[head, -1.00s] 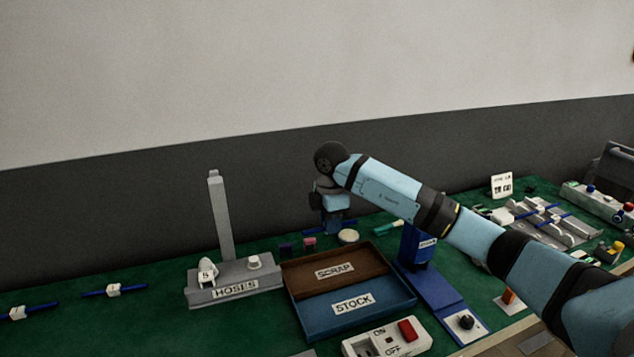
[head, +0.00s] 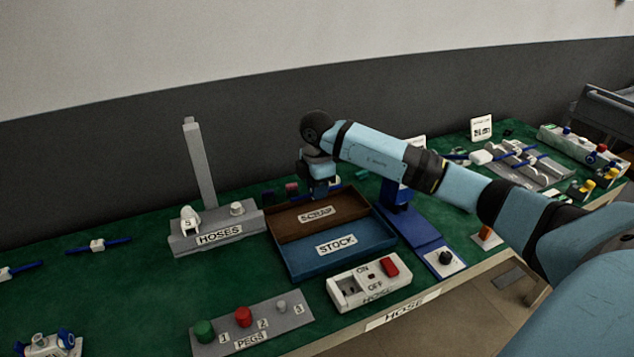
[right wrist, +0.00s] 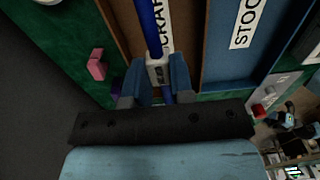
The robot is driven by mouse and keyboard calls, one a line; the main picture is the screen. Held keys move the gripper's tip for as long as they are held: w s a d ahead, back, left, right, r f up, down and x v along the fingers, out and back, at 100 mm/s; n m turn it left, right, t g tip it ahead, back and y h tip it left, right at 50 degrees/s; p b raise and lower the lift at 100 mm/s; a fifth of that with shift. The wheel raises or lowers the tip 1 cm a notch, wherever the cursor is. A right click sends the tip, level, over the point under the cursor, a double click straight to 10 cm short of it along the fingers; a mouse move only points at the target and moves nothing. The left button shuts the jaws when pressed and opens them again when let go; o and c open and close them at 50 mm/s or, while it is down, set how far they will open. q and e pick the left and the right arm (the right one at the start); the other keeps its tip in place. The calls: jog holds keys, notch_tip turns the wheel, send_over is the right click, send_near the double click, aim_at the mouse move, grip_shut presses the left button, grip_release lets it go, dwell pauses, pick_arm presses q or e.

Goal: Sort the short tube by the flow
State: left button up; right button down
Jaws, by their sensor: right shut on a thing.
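My right gripper (head: 320,192) is at the back edge of the tray, over or just behind the brown SCRAP compartment (head: 350,206). In the right wrist view its fingers (right wrist: 155,78) are shut on the white collar of a blue tube (right wrist: 149,22). The tube runs lengthwise across the SCRAP side; I cannot tell whether it touches the tray. The blue STOCK compartment (head: 374,241) is in front of SCRAP and looks empty. Other blue tubes with white collars lie on the green table at the left (head: 97,245). My left gripper is out of view.
A grey HOSES block (head: 190,242) with a tall post stands left of the tray. A switch box (head: 350,291) and a PEGS block (head: 262,325) are in front. A blue stand (head: 412,232) is at the right. Small pink and dark blocks lie behind the tray.

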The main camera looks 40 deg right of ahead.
aim_at(317, 214)
notch_tip(317, 214, down, 2)
jog(key=shift+b, duration=0.3)
notch_tip(317, 214, down, 2)
jog(key=shift+f+b, duration=0.1)
jog(key=shift+b, duration=0.2)
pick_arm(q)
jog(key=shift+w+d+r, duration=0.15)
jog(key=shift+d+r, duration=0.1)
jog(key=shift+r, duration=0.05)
pick_arm(e)
jog(key=shift+f, duration=0.75)
jog(key=c, duration=0.9)
grip_release()
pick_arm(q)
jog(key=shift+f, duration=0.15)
pick_arm(e)
notch_tip(317, 214, up, 13)
jog(key=shift+f+p, duration=0.15)
jog(key=shift+p, duration=0.65)
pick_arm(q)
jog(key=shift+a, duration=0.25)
pick_arm(e)
jog(key=shift+r, duration=0.6)
